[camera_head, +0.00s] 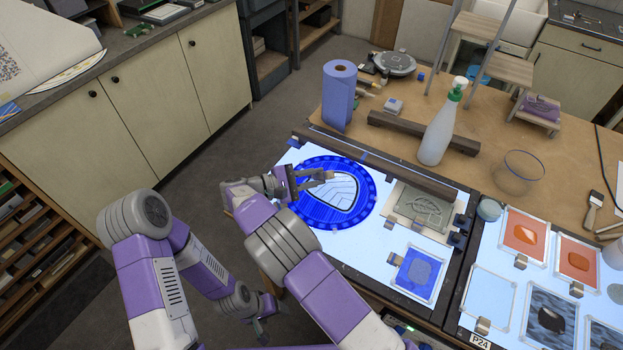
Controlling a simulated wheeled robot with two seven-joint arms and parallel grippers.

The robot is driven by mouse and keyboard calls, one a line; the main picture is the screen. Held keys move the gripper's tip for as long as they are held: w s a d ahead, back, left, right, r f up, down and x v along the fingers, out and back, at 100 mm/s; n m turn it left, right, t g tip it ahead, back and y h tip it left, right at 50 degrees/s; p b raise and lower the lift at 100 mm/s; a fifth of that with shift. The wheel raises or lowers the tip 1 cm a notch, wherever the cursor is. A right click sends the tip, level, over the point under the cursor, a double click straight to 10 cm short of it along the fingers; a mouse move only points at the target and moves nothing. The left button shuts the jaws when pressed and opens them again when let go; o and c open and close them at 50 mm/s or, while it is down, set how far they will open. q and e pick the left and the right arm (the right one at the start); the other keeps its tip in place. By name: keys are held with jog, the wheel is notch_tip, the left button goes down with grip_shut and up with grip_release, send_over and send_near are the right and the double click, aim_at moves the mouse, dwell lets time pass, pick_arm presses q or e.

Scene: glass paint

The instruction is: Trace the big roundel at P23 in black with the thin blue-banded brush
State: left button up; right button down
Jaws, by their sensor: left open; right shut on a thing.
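The big roundel (360,209) lies on the lit panel at the left of the table. It has a blue ring with a pale, dark-lined shield shape in its middle. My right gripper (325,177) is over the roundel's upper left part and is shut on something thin. The held thing is too small and covered to make out, so I cannot see a blue band or whether its tip touches the glass. My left gripper (262,327) hangs low beside the table's near edge, open and away from the roundel. No P23 label is readable.
Beside the roundel lie a grey relief tile (422,211) and a small blue pane (417,270). A second lit panel with orange panes (525,233) is at right, labelled P24. Behind stand a blue paper roll (339,95), a spray bottle (438,137) and a glass bowl (518,174).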

jog(key=shift+w+x, duration=0.2)
jog(key=shift+x, duration=1.1)
jog(key=shift+s+d+r+p, duration=0.1)
jog(key=shift+s+d+p, duration=0.15)
jog(key=shift+d, duration=0.25)
jog(key=shift+s+d+p, duration=0.1)
jog(key=shift+s+d, duration=0.25)
jog(key=shift+d, duration=0.1)
jog(key=shift+s, duration=0.1)
jog(key=shift+s+d, duration=0.7)
jog(key=shift+s, duration=0.25)
jog(key=shift+s+d+p, duration=0.35)
jog(key=shift+s+d, duration=0.05)
jog(key=shift+s, duration=0.2)
jog(key=shift+s+d+p, duration=0.3)
jog(key=shift+s+d, duration=0.1)
jog(key=shift+s, duration=0.2)
jog(key=shift+s+d, duration=0.3)
jog(key=shift+s, duration=0.3)
jog(key=shift+s+d, duration=0.25)
jog(key=shift+s, duration=0.3)
jog(key=shift+s+d+p, duration=0.25)
jog(key=shift+s, duration=0.4)
jog(key=shift+s+d+p, duration=0.2)
jog(key=shift+s+p, duration=0.05)
jog(key=shift+s, duration=0.4)
